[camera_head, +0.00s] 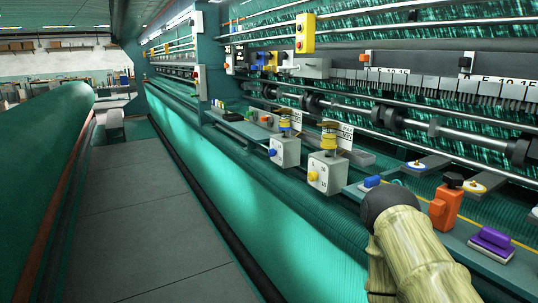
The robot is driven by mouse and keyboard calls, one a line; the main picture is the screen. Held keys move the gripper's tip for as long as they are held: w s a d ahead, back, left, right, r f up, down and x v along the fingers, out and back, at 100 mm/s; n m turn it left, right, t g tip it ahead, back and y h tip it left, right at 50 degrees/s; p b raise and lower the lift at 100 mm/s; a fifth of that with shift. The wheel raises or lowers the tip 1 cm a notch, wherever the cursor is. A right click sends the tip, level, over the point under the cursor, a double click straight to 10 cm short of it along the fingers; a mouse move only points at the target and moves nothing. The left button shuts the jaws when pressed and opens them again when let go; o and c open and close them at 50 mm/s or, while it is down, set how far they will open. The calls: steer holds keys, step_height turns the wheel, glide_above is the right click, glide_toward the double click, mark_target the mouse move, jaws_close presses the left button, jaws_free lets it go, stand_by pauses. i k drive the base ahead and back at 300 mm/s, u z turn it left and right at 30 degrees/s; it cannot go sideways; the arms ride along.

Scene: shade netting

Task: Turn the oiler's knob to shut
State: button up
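Two grey boxes with amber glass tops stand on the machine's ledge and look like oilers. The nearer grey box (328,174) has a yellow knob (313,176) on its front face with small dark marks around it, too small to read surely. The farther grey box (285,151) has a blue knob (272,152). I cannot tell from the marks which knob setting is shut. My arm, in a pale sleeve with a dark rounded joint, enters at the lower right. My gripper is not in view, and nothing is seen touching either knob.
An orange block with a black knob (446,205), a purple object (491,242) and a small blue object (372,182) lie on the ledge near my arm. Metal shafts run behind the boxes. A yellow switch box (305,33) hangs above. The grey walkway (145,225) at left is clear.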

mark_target(271, 152)
steer(key=u, duration=0.6)
steer(key=i, duration=1.15)
steer(key=z, duration=0.25)
